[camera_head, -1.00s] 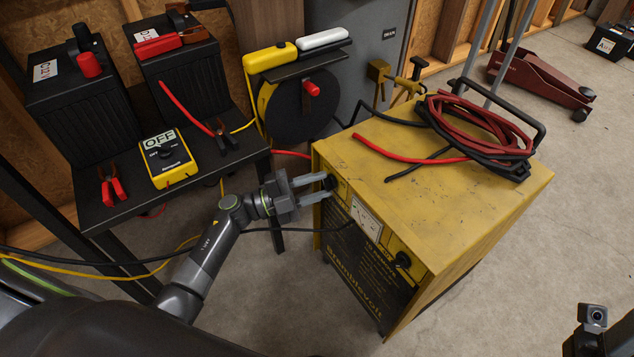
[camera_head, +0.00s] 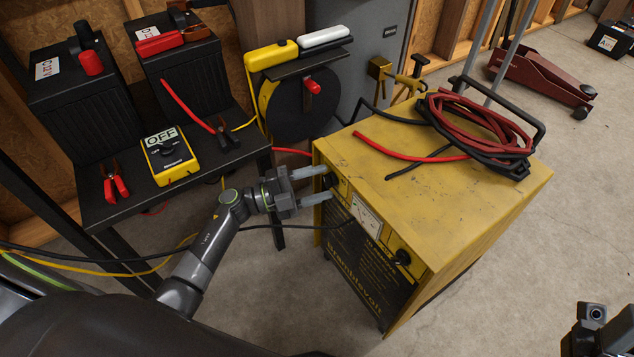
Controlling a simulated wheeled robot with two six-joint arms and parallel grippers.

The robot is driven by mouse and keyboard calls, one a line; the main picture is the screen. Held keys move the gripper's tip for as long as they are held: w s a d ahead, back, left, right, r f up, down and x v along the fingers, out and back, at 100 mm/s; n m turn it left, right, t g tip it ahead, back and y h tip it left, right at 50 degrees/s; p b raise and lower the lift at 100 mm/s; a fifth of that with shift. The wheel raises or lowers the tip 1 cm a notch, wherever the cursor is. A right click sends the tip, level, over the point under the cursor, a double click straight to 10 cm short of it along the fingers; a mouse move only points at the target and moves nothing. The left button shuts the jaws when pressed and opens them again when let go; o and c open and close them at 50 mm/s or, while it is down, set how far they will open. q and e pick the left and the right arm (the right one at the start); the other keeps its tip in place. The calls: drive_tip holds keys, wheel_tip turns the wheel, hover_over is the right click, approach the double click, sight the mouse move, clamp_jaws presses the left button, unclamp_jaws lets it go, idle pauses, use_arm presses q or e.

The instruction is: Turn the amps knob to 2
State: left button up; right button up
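The yellow charger (camera_head: 440,195) stands on the floor with its front panel facing left. A black knob (camera_head: 329,181) sits at the panel's upper left end, and a second black knob (camera_head: 403,257) sits at its right end. A white meter (camera_head: 366,216) lies between them. I cannot read which knob is marked amps, or its scale. My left gripper (camera_head: 322,184) is open, its two fingers on either side of the upper left knob. I cannot tell if they touch it. Part of my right arm shows at the bottom right; its fingers are not clear.
Red and black cables (camera_head: 478,130) lie coiled on the charger's top. A black bench (camera_head: 100,212) at the left holds batteries, clamps and a yellow meter reading OFF (camera_head: 170,157). A red floor jack (camera_head: 540,75) stands at the back right. The floor at right is clear.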

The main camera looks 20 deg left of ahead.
idle(0.3)
use_arm(q)
drive_tip(key=p+v, duration=0.1)
drive_tip(key=v, duration=1.6)
drive_tip(key=shift+a+f, duration=0.15)
drive_tip(key=shift+s, duration=0.15)
